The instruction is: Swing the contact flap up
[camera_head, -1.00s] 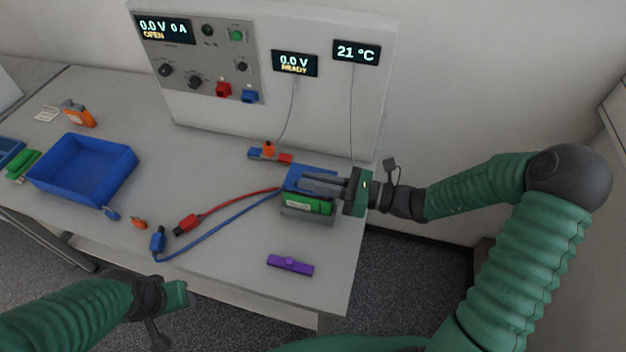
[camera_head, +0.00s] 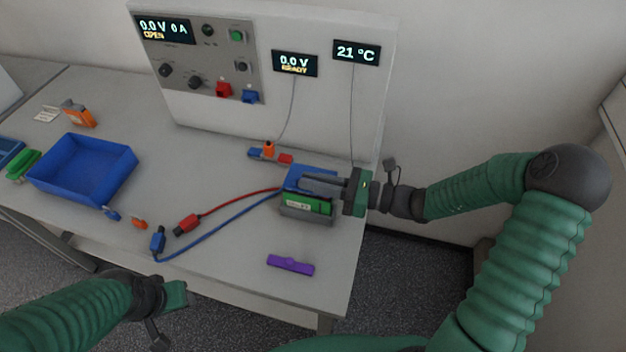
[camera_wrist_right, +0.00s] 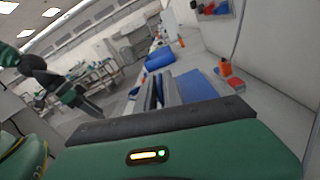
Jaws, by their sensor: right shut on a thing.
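The blue contact flap (camera_head: 317,170) is on top of the grey holder (camera_head: 307,216) at the right of the bench. A green cell (camera_head: 305,203) with a pale label lies in the holder under the flap. My right gripper (camera_head: 304,184) reaches in from the right and is shut on the flap, its fingers covering part of it. The flap also shows as a blue surface in the right wrist view (camera_wrist_right: 197,88). My left gripper (camera_head: 178,296) is off the bench's front edge, away from the holder, and its jaws are unclear.
Red (camera_head: 187,224) and blue (camera_head: 158,240) clips lie on the bench, their leads running to the holder. A purple piece (camera_head: 290,265) lies in front of the holder. A blue tray (camera_head: 84,170) stands left. The cycler panel (camera_head: 207,60) rises behind.

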